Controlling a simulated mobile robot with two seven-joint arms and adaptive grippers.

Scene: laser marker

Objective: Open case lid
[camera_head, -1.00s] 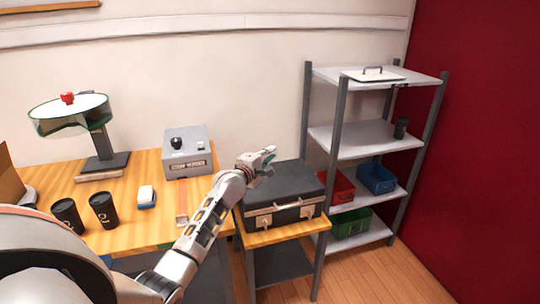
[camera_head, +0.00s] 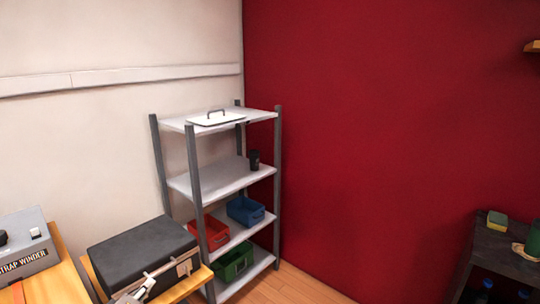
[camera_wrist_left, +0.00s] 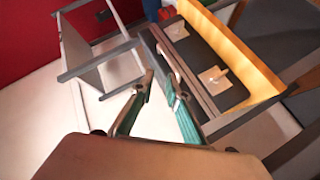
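The black case (camera_head: 140,250) sits on a small wood-topped stand at the lower left of the head view, its lid shut. A metal latch (camera_head: 184,267) shows on its front. Part of my left gripper (camera_head: 138,289) appears at the case's front, near the bottom edge. In the left wrist view the two teal-padded fingers of my left gripper (camera_wrist_left: 161,88) are apart and empty, close to the front lid edge of the case (camera_wrist_left: 195,55). Two latches show beside them there. Contact with the lid cannot be told. My right gripper is not in view.
A grey shelf rack (camera_head: 205,180) stands right behind the case, with a red bin (camera_head: 217,234), a blue bin (camera_head: 245,211) and a green bin (camera_head: 232,264). A dark cabinet (camera_head: 500,250) stands at the far right.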

